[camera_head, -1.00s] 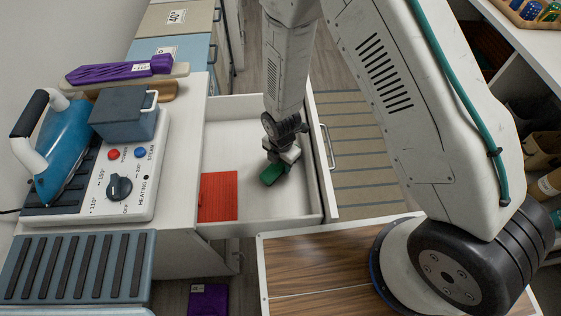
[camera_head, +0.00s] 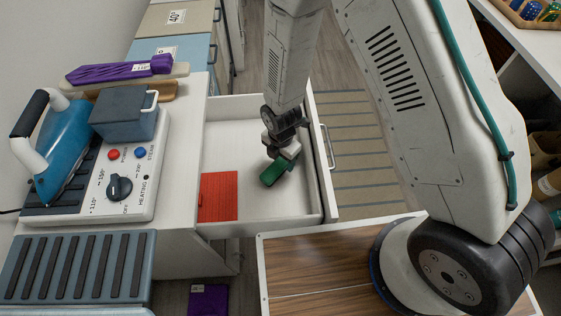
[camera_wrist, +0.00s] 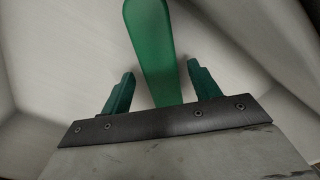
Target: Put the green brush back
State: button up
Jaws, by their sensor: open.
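The green brush (camera_head: 275,173) is in the open white drawer (camera_head: 228,127), in the drawer's right part. In the wrist view its smooth green handle (camera_wrist: 151,40) runs between the two teal fingers and away past them. My gripper (camera_wrist: 161,88) is open, with a gap between each finger and the handle. In the head view my gripper (camera_head: 284,159) is low in the drawer, at the upper end of the brush.
A red ridged block (camera_head: 218,196) lies in the drawer's front left. The blue iron (camera_head: 62,150) and its control station (camera_head: 120,190) stand on the counter to the left. A wooden-topped surface (camera_head: 315,270) is in front. The drawer's middle is clear.

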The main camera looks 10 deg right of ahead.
notch_tip(320, 180, up, 10)
notch_tip(320, 180, up, 12)
jog(key=m, duration=0.6)
send_over(281, 161)
jog(key=d, duration=0.6)
jog(key=s+d+r+m, duration=0.4)
jog(key=d+r+m, duration=0.25)
jog(key=r, duration=0.35)
jog(key=s+d+r+m, duration=0.4)
jog(key=s+r+m, duration=0.2)
jog(key=s+m, duration=0.1)
jog(key=s+d+r+m+t, duration=0.1)
jog(key=s+d+r+m, duration=0.3)
jog(key=s, duration=0.5)
jog(key=shift+r+m, duration=1)
jog(key=shift+m, duration=0.55)
jog(key=shift+w, duration=0.1)
